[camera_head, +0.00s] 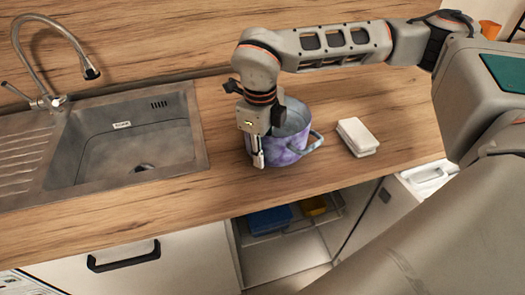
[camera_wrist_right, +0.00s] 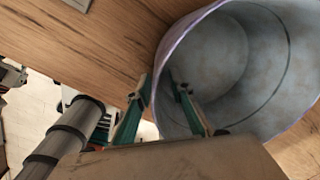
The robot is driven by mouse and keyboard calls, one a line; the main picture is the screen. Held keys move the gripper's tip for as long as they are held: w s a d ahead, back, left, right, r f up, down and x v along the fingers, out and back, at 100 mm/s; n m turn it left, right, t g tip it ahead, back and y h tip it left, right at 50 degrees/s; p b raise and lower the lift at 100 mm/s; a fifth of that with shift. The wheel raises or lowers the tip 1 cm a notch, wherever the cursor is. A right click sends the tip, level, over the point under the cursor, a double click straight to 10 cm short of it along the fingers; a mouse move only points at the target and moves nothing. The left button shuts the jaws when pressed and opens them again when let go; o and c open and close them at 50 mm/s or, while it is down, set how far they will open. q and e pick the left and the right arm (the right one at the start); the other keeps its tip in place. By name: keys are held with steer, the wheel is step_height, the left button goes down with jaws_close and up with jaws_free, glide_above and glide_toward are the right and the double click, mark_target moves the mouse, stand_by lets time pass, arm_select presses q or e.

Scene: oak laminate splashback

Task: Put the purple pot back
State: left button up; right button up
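The purple pot (camera_head: 288,147), mottled purple with a blue-grey inside and blue-grey handles, stands upright on the wooden counter right of the sink. My right gripper (camera_head: 257,158) points down at the pot's left side and hides part of it. In the right wrist view the pot (camera_wrist_right: 245,65) is empty. There the right gripper's fingers (camera_wrist_right: 162,84) straddle the rim, one inside and one outside. A gap seems to show between the fingers and the wall, so the gripper looks open. My left gripper is not in view.
A sink (camera_head: 135,145) with a tap (camera_head: 45,60) is at left. A white block-like item (camera_head: 357,137) lies right of the pot. The counter's front is clear.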

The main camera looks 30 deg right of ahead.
steer(key=shift+r, duration=0.1)
step_height(320, 180, up, 12)
steer(key=shift+s+a, duration=0.2)
steer(key=shift+a, duration=0.1)
stand_by(0.3)
stand_by(0.5)
